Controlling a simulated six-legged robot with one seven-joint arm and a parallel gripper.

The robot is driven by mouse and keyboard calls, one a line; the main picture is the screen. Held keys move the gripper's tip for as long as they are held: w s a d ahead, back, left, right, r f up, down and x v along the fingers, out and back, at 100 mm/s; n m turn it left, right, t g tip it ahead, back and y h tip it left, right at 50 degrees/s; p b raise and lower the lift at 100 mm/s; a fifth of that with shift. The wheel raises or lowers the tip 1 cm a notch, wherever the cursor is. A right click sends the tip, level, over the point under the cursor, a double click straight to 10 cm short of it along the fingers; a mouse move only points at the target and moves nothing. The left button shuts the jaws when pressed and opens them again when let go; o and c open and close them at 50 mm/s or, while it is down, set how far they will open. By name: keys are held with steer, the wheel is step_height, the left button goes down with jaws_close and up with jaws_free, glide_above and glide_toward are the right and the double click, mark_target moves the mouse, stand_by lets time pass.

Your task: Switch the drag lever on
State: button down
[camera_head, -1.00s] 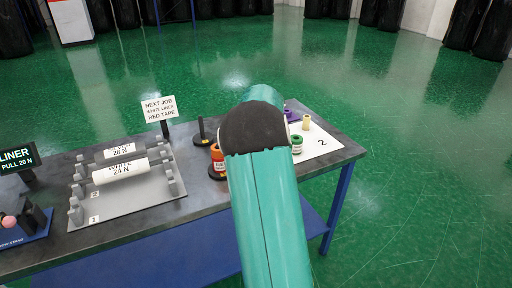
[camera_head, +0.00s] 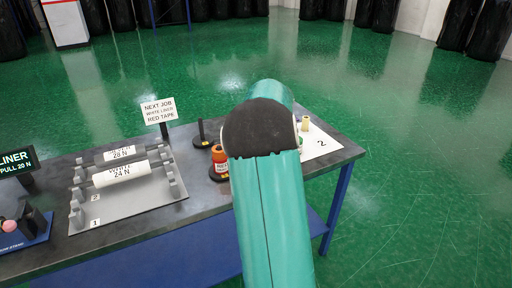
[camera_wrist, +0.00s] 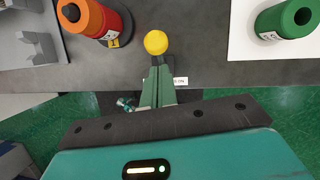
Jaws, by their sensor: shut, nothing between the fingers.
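In the wrist view a round yellow knob (camera_wrist: 155,42), apparently the top of the drag lever, shows over the grey bench near its front edge. My gripper (camera_wrist: 158,72) is shut and empty, its green fingers just below the knob in the picture. I cannot tell whether the tips touch it. A white label (camera_wrist: 180,81), partly covered by the fingers, appears to end in "ON". The lever's shaft is mostly hidden, so its setting is unclear. In the head view my arm hides the gripper and lever.
A red-orange roll (camera_wrist: 95,18) stands left of the knob, and a green roll (camera_wrist: 288,18) stands on a white sheet at the right.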

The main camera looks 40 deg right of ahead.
step_height(320, 180, up, 10)
steer(key=d, duration=0.1)
steer(key=shift+s+f, duration=0.15)
steer(key=shift+f, duration=0.1)
stand_by(0.4)
steer(key=s+a+r+n, duration=0.25)
steer(key=a+n, duration=0.35)
steer(key=a, duration=0.3)
steer(key=s+a+r+n+y, duration=0.1)
steer(key=s+a+n, duration=0.2)
steer(key=a+n, duration=0.5)
steer(key=s+a+r+n, duration=0.2)
steer(key=a+n, duration=0.3)
steer(key=a, duration=0.5)
steer(key=s+a+f+n, duration=0.3)
steer(key=s+a+n, duration=0.4)
steer(key=n, duration=0.2)
steer(key=s+a+f+n+t+h, duration=0.1)
steer(key=s+a+f+n, duration=0.2)
steer(key=s+a+n, duration=0.5)
steer(key=shift+n+t, duration=0.3)
steer(key=shift+n, duration=0.6)
steer(key=shift+s, duration=0.1)
